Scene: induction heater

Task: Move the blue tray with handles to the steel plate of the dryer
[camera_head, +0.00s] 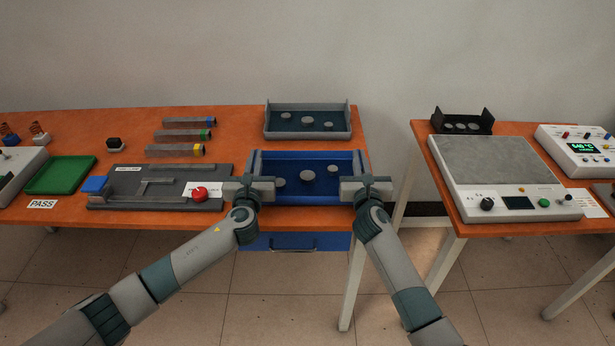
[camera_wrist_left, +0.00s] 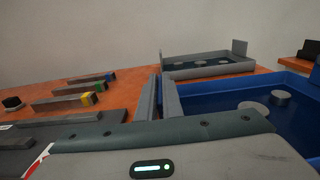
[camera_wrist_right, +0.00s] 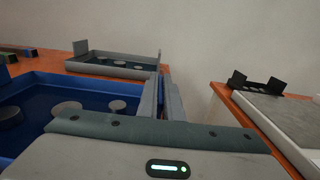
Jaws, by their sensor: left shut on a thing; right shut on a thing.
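The blue tray (camera_head: 308,194) is at the right end of the left orange table, with several grey round pieces in it. My left gripper (camera_head: 253,178) is shut on the tray's left side, and my right gripper (camera_head: 361,179) is shut on its right side. The tray also shows in the left wrist view (camera_wrist_left: 210,103) and the right wrist view (camera_wrist_right: 60,85). The handles are hidden by the grippers. I cannot tell whether the tray touches the table. The dryer's steel plate (camera_head: 487,160) is bare, on the separate right table.
A grey tray (camera_head: 308,133) with round pieces stands just behind the blue tray. A fixture with a red button (camera_head: 200,194) is close to my left gripper. A gap separates the two tables. A black rack (camera_head: 462,125) stands behind the dryer.

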